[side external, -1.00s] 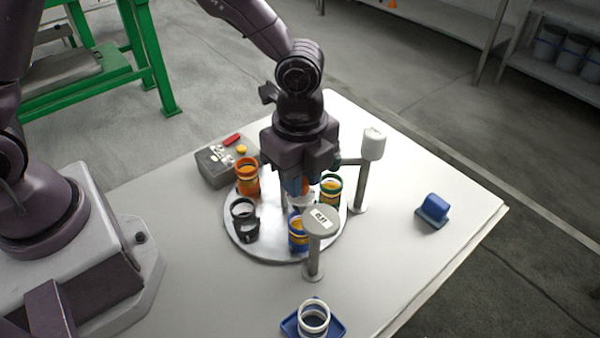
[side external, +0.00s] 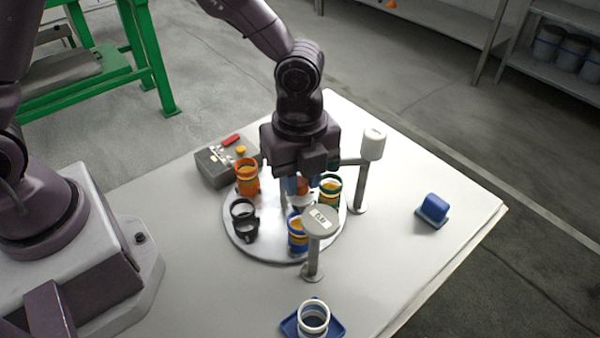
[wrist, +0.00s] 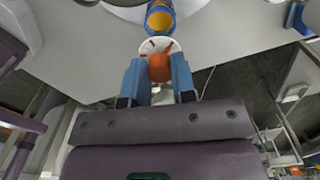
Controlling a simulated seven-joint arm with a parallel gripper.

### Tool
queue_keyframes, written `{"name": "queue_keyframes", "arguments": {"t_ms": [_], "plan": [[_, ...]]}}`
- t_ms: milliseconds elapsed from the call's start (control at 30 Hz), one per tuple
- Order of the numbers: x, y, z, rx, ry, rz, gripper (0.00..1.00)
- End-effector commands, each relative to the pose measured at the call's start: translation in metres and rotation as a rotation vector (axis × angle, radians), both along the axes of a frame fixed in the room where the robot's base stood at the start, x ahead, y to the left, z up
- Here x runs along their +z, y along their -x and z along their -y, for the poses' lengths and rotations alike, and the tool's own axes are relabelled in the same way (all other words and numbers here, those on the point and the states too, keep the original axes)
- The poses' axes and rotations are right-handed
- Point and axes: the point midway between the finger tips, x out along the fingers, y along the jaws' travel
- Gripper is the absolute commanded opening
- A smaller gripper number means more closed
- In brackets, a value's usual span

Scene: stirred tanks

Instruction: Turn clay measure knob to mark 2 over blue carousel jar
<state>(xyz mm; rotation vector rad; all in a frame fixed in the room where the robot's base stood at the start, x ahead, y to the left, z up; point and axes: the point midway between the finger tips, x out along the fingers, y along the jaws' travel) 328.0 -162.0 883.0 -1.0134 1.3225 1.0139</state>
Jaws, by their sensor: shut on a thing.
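The orange-brown clay measure knob (side external: 303,186) shows between my gripper's blue fingers above the carousel. In the wrist view the knob (wrist: 160,68) sits against a white dial (wrist: 150,47) with small dark and red marks, too small to read. My gripper (wrist: 158,78) is shut on the knob, one finger on each side. The blue carousel jar (side external: 297,240), with yellow contents, stands at the front of the round carousel plate (side external: 268,250). The jar also shows just beyond the dial in the wrist view (wrist: 160,18).
An orange jar (side external: 246,178), a black holder (side external: 243,222) and a green-rimmed jar (side external: 330,190) stand on the carousel. A post with a round display (side external: 320,220) and a white-topped post (side external: 373,145) stand close by. A grey control box (side external: 214,168) is behind left. The table's right side is mostly clear.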

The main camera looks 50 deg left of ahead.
Motion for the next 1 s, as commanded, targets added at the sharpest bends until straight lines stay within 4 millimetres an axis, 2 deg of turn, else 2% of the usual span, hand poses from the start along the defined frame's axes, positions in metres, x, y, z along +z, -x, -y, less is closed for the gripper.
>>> {"name": "queue_keyframes", "arguments": {"t_ms": [33,133,400,533,667,1000], "plan": [[0.001,0.000,0.000,0.001,-0.003,0.001,0.27],[0.001,0.000,0.000,0.001,-0.002,0.001,0.50],[0.001,0.000,0.000,0.001,-0.001,0.000,0.50],[0.008,-0.001,0.000,0.002,0.000,0.004,0.50],[0.030,-0.001,0.000,0.002,0.000,0.007,0.50],[0.103,-0.001,0.000,0.003,0.000,0.006,0.50]]}}
